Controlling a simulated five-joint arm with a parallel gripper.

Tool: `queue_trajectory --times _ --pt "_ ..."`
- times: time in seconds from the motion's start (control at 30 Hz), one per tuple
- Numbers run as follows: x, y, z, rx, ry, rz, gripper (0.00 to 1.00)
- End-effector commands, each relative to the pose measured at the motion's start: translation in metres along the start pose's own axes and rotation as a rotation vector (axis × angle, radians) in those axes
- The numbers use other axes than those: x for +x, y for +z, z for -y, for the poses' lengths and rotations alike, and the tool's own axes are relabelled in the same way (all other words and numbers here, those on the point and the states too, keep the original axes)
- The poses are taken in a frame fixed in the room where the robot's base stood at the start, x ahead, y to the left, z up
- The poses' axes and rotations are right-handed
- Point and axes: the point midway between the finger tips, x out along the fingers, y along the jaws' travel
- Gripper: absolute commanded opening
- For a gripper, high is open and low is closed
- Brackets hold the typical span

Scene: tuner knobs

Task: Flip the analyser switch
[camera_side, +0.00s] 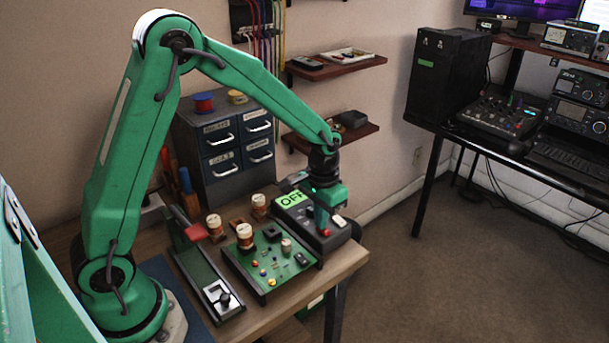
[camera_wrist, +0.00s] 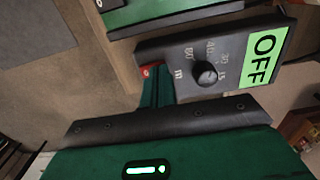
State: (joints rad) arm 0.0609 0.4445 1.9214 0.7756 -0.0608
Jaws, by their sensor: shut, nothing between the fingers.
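The analyser (camera_side: 338,238) is a dark box near the table's right end. Its lit green display (camera_side: 291,199) reads OFF, and the display also shows in the wrist view (camera_wrist: 264,58). In the wrist view a black round knob (camera_wrist: 206,73) with printed labels sits mid-panel. A red switch (camera_wrist: 148,71) sits at the panel's end away from the display, partly hidden by my fingers. My gripper (camera_wrist: 156,84) is shut and empty, with its tips right at the red switch; I cannot tell whether they touch. In the side view my gripper (camera_side: 323,228) points down over the analyser.
A green circuit board (camera_side: 265,272) with small parts lies left of the analyser. A drawer cabinet (camera_side: 222,140) stands behind. The table edge is close on the right.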

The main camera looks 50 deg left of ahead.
Motion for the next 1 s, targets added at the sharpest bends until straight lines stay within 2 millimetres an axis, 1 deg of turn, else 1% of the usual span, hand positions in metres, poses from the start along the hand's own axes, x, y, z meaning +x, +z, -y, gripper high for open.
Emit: queue_trajectory --times 0.07,0.23,0.57,1.0 --pt "0.001 0.0 0.0 0.0 0.0 0.001 0.0" --pt "0.012 0.0 0.006 -0.002 0.0 0.002 0.0" --pt "0.013 0.002 0.005 -0.004 0.0 0.005 0.0" --pt "0.011 0.002 -0.01 0.002 0.0 0.006 0.0"
